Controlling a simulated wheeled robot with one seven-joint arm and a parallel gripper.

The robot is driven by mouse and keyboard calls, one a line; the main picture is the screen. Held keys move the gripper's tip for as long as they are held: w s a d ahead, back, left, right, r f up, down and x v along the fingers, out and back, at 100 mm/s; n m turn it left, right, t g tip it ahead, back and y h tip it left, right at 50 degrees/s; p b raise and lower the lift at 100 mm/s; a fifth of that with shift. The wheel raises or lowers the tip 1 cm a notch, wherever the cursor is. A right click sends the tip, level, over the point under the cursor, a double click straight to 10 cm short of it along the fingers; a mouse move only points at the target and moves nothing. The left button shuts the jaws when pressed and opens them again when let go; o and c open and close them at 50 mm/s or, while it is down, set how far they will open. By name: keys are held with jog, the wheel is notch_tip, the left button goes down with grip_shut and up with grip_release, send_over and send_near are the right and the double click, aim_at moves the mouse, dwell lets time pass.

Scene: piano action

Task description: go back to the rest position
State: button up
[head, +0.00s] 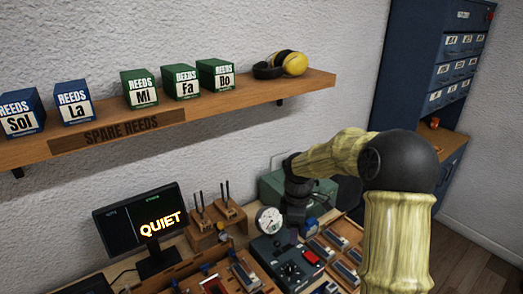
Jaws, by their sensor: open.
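My arm, pale yellow with black joints, rises at the right of the head view and bends down and left over the workbench. My gripper (294,222) is a small dark shape at its end, pointing down among the bench equipment. It is open, and I see nothing held in it. Its fingertips are small and dark against the things behind them, so I cannot tell whether they touch anything.
Close to my gripper are a round white gauge (269,220), a dark control box (288,262) and a green case (285,190). A screen reading QUIET (140,220) stands left. Above, a wooden shelf (235,110) holds reed boxes and yellow earmuffs (290,63). A blue cabinet (400,60) stands right.

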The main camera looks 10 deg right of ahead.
jog(key=s+m+t, duration=0.2)
jog(key=s+m, duration=1.3)
jog(key=s, duration=0.4)
jog(key=shift+s+r+t, duration=0.2)
jog(key=shift+r+t, duration=0.05)
jog(key=shift+t, duration=0.05)
